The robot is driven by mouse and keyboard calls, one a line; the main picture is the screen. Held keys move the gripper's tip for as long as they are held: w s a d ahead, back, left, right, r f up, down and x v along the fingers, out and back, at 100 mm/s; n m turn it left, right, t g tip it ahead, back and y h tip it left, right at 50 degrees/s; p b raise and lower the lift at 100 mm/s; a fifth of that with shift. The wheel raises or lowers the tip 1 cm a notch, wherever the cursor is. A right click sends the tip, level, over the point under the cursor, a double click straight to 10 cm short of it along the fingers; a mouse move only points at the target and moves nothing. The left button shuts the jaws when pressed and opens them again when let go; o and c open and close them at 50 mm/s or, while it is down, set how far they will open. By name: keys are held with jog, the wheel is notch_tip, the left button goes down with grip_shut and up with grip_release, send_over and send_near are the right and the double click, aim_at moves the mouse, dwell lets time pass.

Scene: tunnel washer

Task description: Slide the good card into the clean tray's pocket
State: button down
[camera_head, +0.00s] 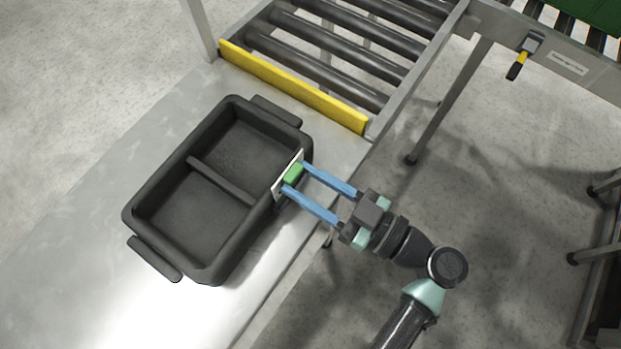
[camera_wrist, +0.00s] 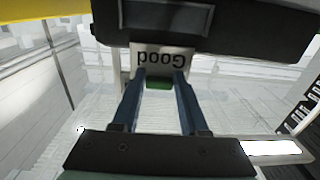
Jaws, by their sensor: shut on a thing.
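The good card (camera_wrist: 165,55) is white, and its word "Good" reads upside down in the wrist view. It has a green grip part, which also shows in the head view (camera_head: 293,174). My gripper (camera_head: 288,183) has its two blue fingers shut on this green part. The clean tray (camera_head: 136,205) is black, with two compartments, and looks empty. The card stands at the tray's right long side. In the wrist view, a framed dark panel, perhaps the pocket (camera_wrist: 166,16), lies just beyond the card on the tray's side. I cannot tell whether the card's edge is inside it.
The tray rests on a grey metal table (camera_head: 60,270). A yellow bar (camera_head: 290,85) separates the table from a roller conveyor (camera_head: 330,45). A yellow-and-black handle (camera_head: 518,65) hangs on the frame at the upper right. Table space left of the tray is clear.

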jog(key=shift+f+b, duration=0.95)
jog(key=shift+f, duration=0.25)
jog(key=shift+f+b, duration=0.2)
jog(key=shift+b, duration=0.4)
jog(key=shift+f+b, duration=0.3)
jog(key=shift+b, duration=0.15)
jog(key=shift+f+b, duration=0.4)
jog(key=shift+b, duration=0.2)
dwell(0.5)
jog(key=shift+c, duration=1.8)
grip_release()
jog(key=shift+d, duration=0.1)
